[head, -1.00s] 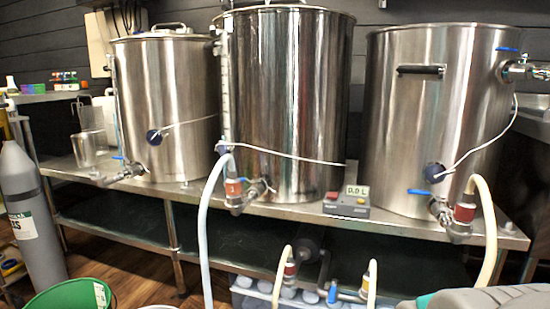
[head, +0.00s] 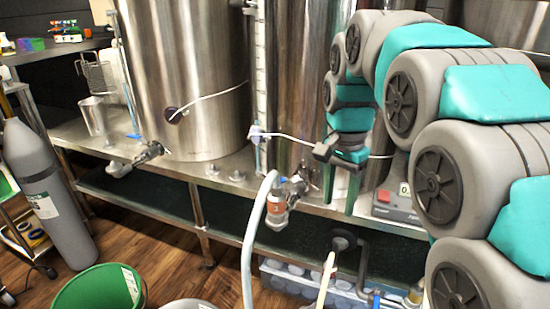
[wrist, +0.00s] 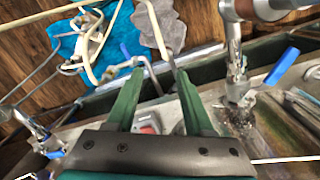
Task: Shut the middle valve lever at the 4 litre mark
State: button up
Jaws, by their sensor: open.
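The middle kettle (head: 304,70) is a tall steel vessel with a sight tube (head: 260,65) on its left side. Its valve (head: 297,187) sits low at the front with a pale hose. I cannot make out its lever clearly in the head view. In the wrist view a blue lever (wrist: 283,68) sticks out right of a valve (wrist: 236,75), which appears to be the middle one. My gripper (head: 340,192) has green fingers pointing down, right of the valve in the head view. In the wrist view my gripper (wrist: 159,80) is open and empty, apart from the lever.
A grey meter box (head: 398,202) stands on the bench, its display partly hidden by my arm. The left kettle (head: 185,80) has its own valve (head: 148,152). A grey gas cylinder (head: 45,190) and a green bucket (head: 95,290) stand on the floor.

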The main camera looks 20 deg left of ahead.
jog(key=w+a+r+m+p, duration=0.1)
jog(key=w+a+r+p, duration=0.1)
jog(key=w+a+r, duration=0.3)
jog(key=m+p, duration=0.1)
jog(key=p, duration=0.2)
send_near(273, 182)
jog(key=shift+s+d+t, duration=0.15)
jog(key=shift+d+t, duration=0.1)
jog(key=shift+t, duration=0.05)
jog(key=shift+a+m, duration=0.15)
jog(key=shift+m, duration=0.15)
jog(key=shift+f, duration=3.9)
jog(key=shift+c, duration=0.3)
grip_shut()
